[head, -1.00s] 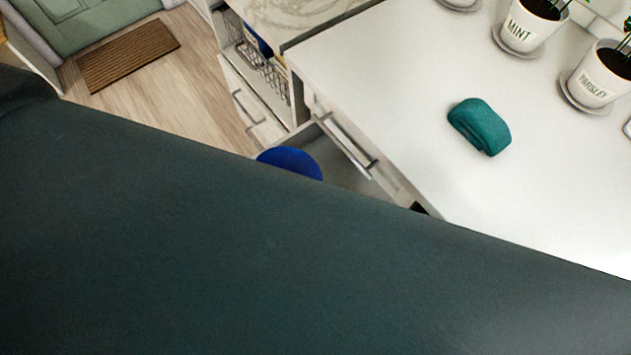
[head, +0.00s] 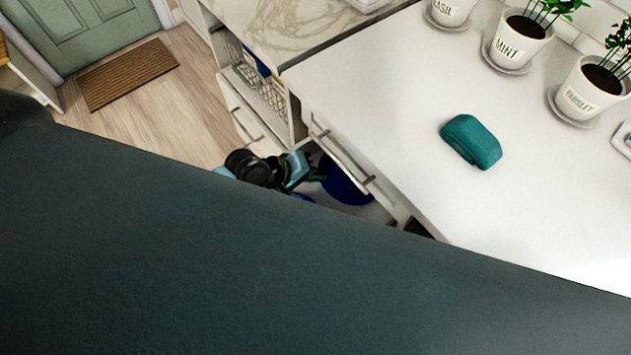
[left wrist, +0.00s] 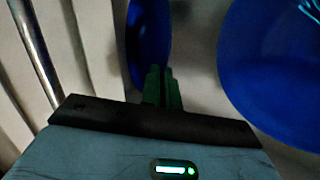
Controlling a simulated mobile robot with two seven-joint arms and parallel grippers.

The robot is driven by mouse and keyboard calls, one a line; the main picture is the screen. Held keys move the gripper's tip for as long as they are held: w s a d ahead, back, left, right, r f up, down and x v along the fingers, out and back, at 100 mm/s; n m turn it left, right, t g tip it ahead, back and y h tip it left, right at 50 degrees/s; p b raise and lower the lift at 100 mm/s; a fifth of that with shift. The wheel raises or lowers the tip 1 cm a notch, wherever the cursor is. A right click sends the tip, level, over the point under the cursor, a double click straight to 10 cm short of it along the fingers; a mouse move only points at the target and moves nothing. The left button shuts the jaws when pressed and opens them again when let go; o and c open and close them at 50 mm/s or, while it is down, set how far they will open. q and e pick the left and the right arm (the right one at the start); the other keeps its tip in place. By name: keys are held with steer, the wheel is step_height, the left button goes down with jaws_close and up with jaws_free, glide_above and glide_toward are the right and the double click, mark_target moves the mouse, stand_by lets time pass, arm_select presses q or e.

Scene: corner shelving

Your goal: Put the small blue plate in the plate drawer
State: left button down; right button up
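My left gripper (head: 316,178) is down by the open drawer (head: 378,211) under the counter edge. In the left wrist view its green fingers (left wrist: 164,88) are close together at the edge of a small blue plate (left wrist: 146,42), seen nearly edge-on. It appears pinched between them, though the contact is dark. The plate (head: 345,186) also shows beyond the fingertips in the head view. A second, larger-looking blue round piece (left wrist: 275,70) lies to the right in the wrist view, apart from the fingers. My right gripper is not in view.
A closed drawer front with a bar handle (head: 342,157) is above the open drawer. The white counter (head: 400,100) holds a teal lump (head: 470,141) and potted herbs (head: 520,40). My dark arm covers the lower head view.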

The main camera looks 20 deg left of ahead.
arm_select(q)
steer(key=shift+f+b, duration=0.55)
steer(key=shift+f, duration=1.4)
steer(key=shift+w+f, duration=0.1)
steer(key=shift+f, duration=0.15)
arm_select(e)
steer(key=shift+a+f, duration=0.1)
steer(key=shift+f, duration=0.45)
arm_select(q)
steer(key=shift+f, duration=0.2)
steer(key=c, duration=1.6)
jaws_free()
steer(key=shift+c, duration=0.2)
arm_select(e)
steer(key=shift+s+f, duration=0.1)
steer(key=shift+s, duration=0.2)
arm_select(q)
steer(key=shift+r, duration=0.15)
